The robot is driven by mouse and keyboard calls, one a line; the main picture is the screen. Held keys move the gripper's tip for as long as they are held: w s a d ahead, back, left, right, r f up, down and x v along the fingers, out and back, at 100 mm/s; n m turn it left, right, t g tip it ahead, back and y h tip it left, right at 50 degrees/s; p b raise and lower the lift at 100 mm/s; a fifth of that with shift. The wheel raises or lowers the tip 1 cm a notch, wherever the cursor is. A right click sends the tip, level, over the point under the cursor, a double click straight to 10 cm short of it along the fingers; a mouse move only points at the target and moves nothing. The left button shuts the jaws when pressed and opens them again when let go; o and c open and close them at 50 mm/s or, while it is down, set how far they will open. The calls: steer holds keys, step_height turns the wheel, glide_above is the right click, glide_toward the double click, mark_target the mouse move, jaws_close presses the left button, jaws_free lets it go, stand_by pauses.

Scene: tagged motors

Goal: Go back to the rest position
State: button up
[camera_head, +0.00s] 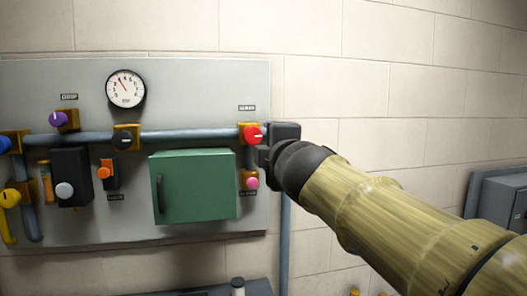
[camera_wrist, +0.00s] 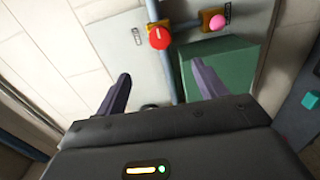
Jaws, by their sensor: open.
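My gripper (camera_wrist: 163,86) is open, with its two dark fingers apart and nothing seen between them in the wrist view. In the camera_head view my gripper (camera_head: 263,156) is at the right edge of the grey panel (camera_head: 205,80), with my arm reaching in from the lower right. The red knob (camera_head: 252,134) is just left of it, and the pink knob (camera_head: 252,183) is just below. In the wrist view the red knob (camera_wrist: 159,37) lies beyond the fingertips, apart from them. The fingertips are partly hard to make out in the camera_head view.
A green box (camera_head: 193,186) with a handle stands out from the panel, left of my gripper; it also shows in the wrist view (camera_wrist: 222,62). A pipe, a gauge (camera_head: 126,89) and several more knobs fill the panel. A grey box (camera_head: 500,200) is at far right. Bare wall lies between.

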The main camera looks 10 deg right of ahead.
steer(key=shift+s, duration=0.35)
steer(key=shift+f, duration=0.1)
step_height(320, 180, down, 32)
steer(key=s+m+g+b, duration=0.1)
steer(key=m+g+b, duration=0.2)
steer(key=m+g, duration=0.55)
steer(key=s+f+m+g+b, duration=0.1)
steer(key=s+f+m+g, duration=0.2)
steer(key=s+f, duration=0.4)
steer(key=s+f+m+g+b, duration=0.1)
steer(key=s+f+m+g, duration=0.3)
steer(key=f, duration=1)
steer(key=s+m, duration=0.2)
steer(key=s, duration=0.2)
steer(key=shift+s+f, duration=0.2)
steer(key=shift+f, duration=0.2)
